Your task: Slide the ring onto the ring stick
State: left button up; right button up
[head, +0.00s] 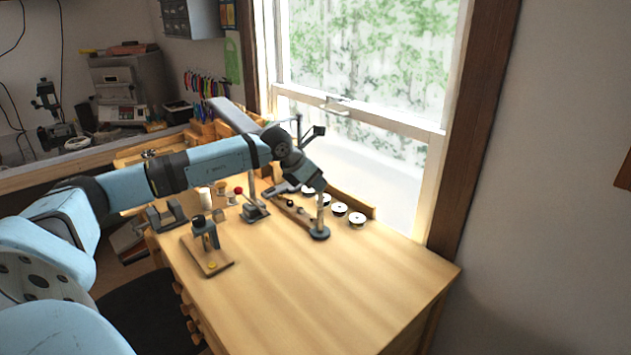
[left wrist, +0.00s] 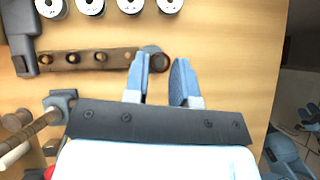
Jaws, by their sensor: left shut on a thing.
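The ring stick (head: 319,212) stands upright on a round dark base (head: 320,233) at the back of the wooden table. My left gripper (head: 318,186) points down at the top of the stick; I cannot tell whether they touch. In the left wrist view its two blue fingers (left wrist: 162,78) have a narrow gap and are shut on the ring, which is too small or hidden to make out. A round grey and brown shape just beyond the fingertips seems to be the stick and its base.
Several white spools (head: 357,219) line the back edge near the window, beside a wooden strip (left wrist: 85,60). A small clamp stand (head: 206,240) and a red-topped tool (head: 240,191) stand to the left. The table's right and front are clear.

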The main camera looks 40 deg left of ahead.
pick_arm(q)
jog(key=shift+f+b, duration=0.65)
jog(key=shift+f, duration=0.2)
jog(key=o, duration=0.9)
jog(key=shift+c, duration=0.2)
jog(key=b+v, duration=0.2)
jog(key=v, duration=1.2)
jog(key=shift+w, duration=0.15)
